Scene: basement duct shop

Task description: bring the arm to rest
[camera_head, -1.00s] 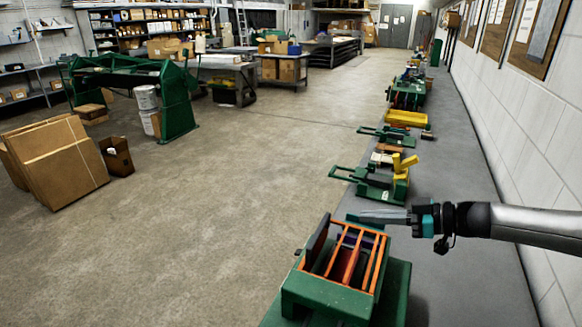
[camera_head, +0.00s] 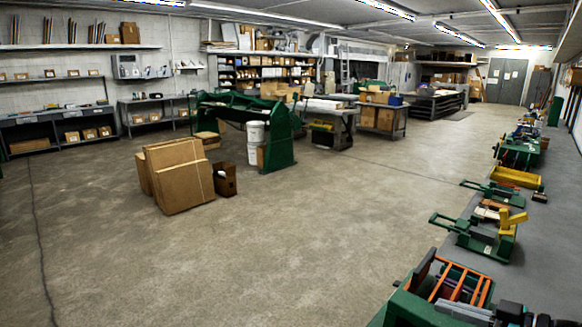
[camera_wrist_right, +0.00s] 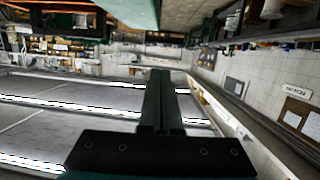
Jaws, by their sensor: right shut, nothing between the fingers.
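My right gripper (camera_head: 512,314) shows only in part at the bottom right edge of the head view, beside the green machine with the orange-framed rack. In the right wrist view my right gripper's fingers (camera_wrist_right: 160,78) are together, with nothing between them. That view appears upside down, with ceiling lights low in the picture. My left gripper is in neither view.
A grey bench (camera_head: 540,262) runs along the right side. It bears the orange rack (camera_head: 462,284), a green fixture with yellow blocks (camera_head: 510,220) and a yellow tray (camera_head: 517,178). Cardboard boxes (camera_head: 180,175) stand on the floor. The middle floor is clear.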

